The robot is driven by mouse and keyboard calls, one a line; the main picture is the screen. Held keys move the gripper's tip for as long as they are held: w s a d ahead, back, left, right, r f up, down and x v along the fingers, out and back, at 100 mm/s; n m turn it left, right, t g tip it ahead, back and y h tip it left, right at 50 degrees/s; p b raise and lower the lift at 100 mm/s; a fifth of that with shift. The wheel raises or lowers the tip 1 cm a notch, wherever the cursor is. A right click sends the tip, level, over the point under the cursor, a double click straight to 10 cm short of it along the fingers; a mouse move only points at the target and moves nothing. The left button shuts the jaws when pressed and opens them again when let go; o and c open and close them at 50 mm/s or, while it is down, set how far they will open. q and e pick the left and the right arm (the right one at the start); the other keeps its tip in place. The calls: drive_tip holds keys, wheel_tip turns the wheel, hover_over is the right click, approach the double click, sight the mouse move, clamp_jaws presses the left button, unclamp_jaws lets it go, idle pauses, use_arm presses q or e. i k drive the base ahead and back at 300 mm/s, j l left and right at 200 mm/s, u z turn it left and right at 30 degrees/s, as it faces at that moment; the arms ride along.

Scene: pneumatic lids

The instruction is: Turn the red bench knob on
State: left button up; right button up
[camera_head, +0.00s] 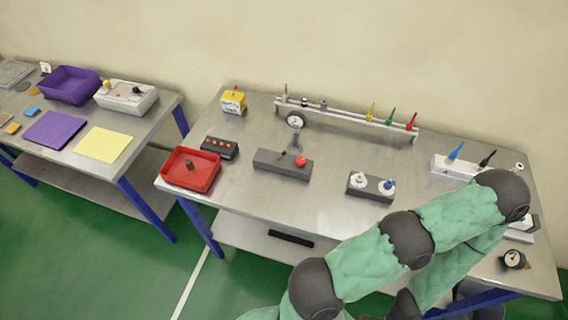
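A round red knob (301,161) sits at the right end of a low dark grey block (270,162) in the middle of the near bench. A small dark lever stands on the same block. A red-handled valve (411,121) stands at the right end of the rail at the back. The knob's exact setting is too small to read. One of my arms, in green covers, crosses the lower right. Its fingers are not visible, and my other arm is not in the picture. Nothing touches the knob.
A red tray (192,184) and a dark box with orange buttons (220,149) stand left of the block. A block with white and blue knobs (370,196) is to its right. A pressure gauge (295,120) hangs by the rail. The bench around the block is clear.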

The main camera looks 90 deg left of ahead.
sight(301, 161)
drive_tip(key=k+u, duration=0.2)
drive_tip(key=u, duration=2.75)
